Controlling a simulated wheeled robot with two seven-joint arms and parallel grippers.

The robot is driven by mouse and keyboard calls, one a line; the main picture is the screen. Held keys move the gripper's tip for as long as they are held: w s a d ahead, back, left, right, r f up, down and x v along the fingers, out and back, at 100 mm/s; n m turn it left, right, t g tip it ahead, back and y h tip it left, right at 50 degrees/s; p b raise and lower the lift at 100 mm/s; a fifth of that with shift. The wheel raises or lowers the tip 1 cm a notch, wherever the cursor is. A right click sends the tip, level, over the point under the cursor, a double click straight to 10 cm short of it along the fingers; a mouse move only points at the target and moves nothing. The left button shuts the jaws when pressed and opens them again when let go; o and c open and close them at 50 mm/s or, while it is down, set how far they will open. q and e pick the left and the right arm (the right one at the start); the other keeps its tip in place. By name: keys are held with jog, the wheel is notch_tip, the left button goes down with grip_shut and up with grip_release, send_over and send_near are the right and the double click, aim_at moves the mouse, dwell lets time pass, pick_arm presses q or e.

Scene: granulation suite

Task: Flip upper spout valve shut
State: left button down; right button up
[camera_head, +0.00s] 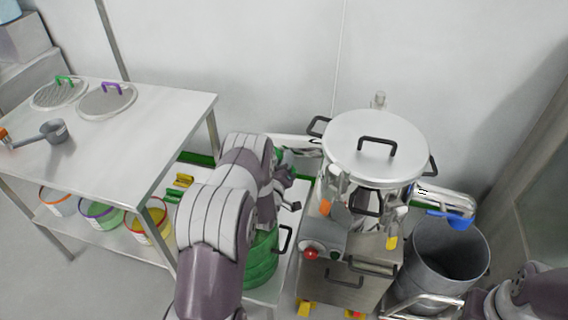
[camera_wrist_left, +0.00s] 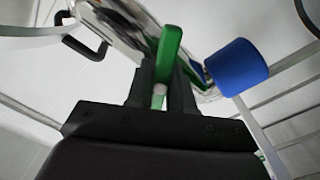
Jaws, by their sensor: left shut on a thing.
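A polished metal spout (camera_head: 295,139) sticks out to the left from the lidded vessel (camera_head: 375,150). In the left wrist view the spout (camera_wrist_left: 130,28) runs behind a green valve lever (camera_wrist_left: 168,48). My left gripper (camera_wrist_left: 161,85) is shut on this lever, with one dark finger on each side of it. A blue cylinder (camera_wrist_left: 237,67) is beside the spout, right of the fingers. In the head view my left arm reaches up to the vessel's left side, and its gripper (camera_head: 286,166) is small and partly hidden. The lever's exact angle cannot be told. My right gripper does not show.
A steel table (camera_head: 150,125) with two lids and a scoop (camera_head: 52,131) stands at left. A green drum (camera_head: 262,258) is below my left arm. A grey bin (camera_head: 445,255) stands at right, under another spout (camera_head: 445,199) with a blue part.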

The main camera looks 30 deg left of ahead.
pick_arm(q)
jog(key=m+b, duration=0.2)
jog(key=m, duration=0.2)
jog(key=shift+f, duration=0.15)
jog(key=shift+m+b, duration=0.6)
jog(key=shift+m, duration=1.1)
jog(key=c, duration=1)
grip_release()
jog(key=shift+s, duration=0.1)
jog(key=v, duration=1.2)
jog(key=shift+s+b, duration=0.3)
jog(key=shift+b, duration=0.1)
